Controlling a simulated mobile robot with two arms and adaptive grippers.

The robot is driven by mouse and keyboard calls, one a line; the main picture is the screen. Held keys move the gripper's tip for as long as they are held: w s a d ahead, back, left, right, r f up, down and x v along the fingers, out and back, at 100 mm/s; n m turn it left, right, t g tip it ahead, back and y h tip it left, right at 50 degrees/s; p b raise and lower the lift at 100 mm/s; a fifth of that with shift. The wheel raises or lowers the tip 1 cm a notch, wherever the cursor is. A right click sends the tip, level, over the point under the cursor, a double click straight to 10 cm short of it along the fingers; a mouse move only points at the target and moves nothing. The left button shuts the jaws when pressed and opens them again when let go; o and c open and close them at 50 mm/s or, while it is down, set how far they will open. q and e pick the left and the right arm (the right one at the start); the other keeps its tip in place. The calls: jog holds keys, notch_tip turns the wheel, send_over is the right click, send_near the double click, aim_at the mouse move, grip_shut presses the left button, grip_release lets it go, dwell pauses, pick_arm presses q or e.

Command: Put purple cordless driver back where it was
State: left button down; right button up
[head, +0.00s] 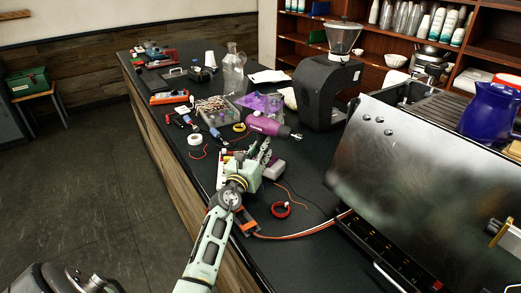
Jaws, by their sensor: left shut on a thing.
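The purple cordless driver (268,126) is in the middle of the head view, over the dark counter (308,182). Its purple body lies roughly level, with a grey end at the right. A purple-grey block (273,169), seemingly its battery base, shows below. My left gripper (264,155) comes up from the bottom of the view and is shut on the driver around its handle. The fingers hide most of the handle. I cannot tell whether the base touches the counter.
A black grinder (323,92) stands behind at the right. A steel brewer panel (410,165) fills the right side. A parts box (214,112), a glass jug (233,72) and tape rolls crowd the far counter. A red wire ring (281,211) and loose wires lie nearer.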

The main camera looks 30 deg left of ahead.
pick_arm(q)
jog(key=shift+f, duration=0.1)
dwell(0.3)
jog(key=c, duration=1.5)
grip_release()
jog(key=shift+s, duration=0.1)
jog(key=shift+o, duration=0.7)
jog(key=shift+f, duration=0.1)
